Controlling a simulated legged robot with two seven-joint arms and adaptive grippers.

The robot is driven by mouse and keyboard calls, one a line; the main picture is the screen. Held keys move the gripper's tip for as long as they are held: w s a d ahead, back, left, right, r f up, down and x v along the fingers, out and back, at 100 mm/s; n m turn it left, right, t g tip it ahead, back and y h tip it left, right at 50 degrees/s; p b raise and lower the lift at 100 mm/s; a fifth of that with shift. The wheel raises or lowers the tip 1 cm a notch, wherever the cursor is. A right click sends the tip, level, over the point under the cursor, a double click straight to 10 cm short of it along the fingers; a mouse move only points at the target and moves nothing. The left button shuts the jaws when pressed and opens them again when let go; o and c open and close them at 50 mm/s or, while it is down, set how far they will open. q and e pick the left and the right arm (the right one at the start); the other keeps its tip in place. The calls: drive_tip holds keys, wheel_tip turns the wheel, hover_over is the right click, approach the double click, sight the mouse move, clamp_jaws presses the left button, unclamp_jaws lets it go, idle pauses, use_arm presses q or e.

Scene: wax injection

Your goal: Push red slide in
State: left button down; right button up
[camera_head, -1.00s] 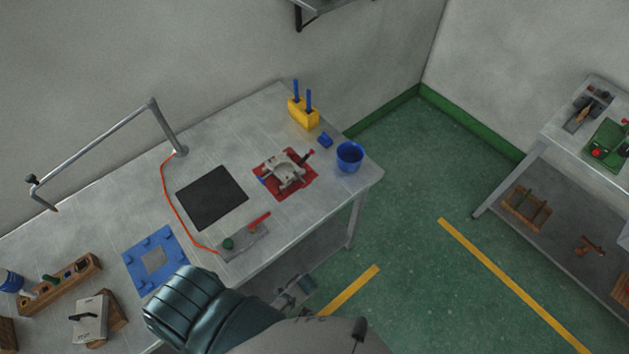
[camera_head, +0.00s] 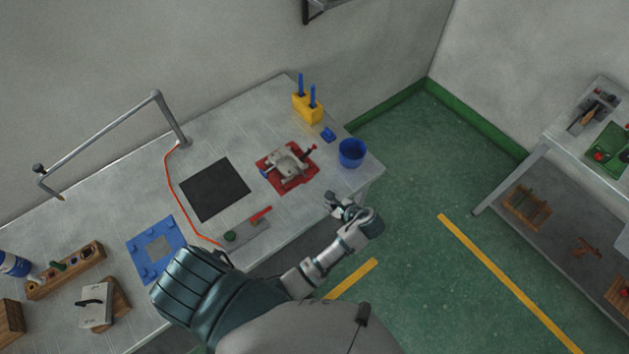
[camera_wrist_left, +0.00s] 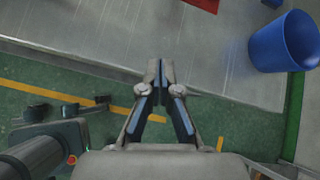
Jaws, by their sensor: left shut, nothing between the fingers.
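A pale grey mould (camera_head: 289,163) sits on a red base plate (camera_head: 298,182) on the workbench. A small red piece (camera_head: 311,149) sticks out at the mould's upper right; it looks like the red slide, but is too small to tell how far out it stands. My left gripper (camera_head: 330,198) is by the bench's front edge, below and right of the plate and apart from it. In the left wrist view its fingers (camera_wrist_left: 160,66) are shut and empty, and only a corner of the red plate (camera_wrist_left: 206,4) shows. My right gripper is not in view.
A blue cup (camera_head: 351,153) stands right of the mould, with a small blue block (camera_head: 328,134) and yellow holder (camera_head: 307,110) behind. A black mat (camera_head: 214,189) and a grey box with a red lever (camera_head: 260,215) lie left.

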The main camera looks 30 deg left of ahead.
use_arm(q)
wheel_tip(320, 180, up, 5)
drive_tip(key=w+m+y, duration=0.2)
drive_tip(key=w+m, duration=0.1)
approach(303, 174)
drive_tip(key=f, duration=0.1)
drive_tip(key=a+f, duration=0.1)
drive_tip(key=w+a+f, duration=0.1)
drive_tip(key=f, duration=0.1)
drive_tip(key=shift+a+p, duration=0.2)
drive_tip(key=shift+p, duration=0.1)
drive_tip(key=shift+a+f, duration=0.15)
drive_tip(key=shift+w, duration=0.1)
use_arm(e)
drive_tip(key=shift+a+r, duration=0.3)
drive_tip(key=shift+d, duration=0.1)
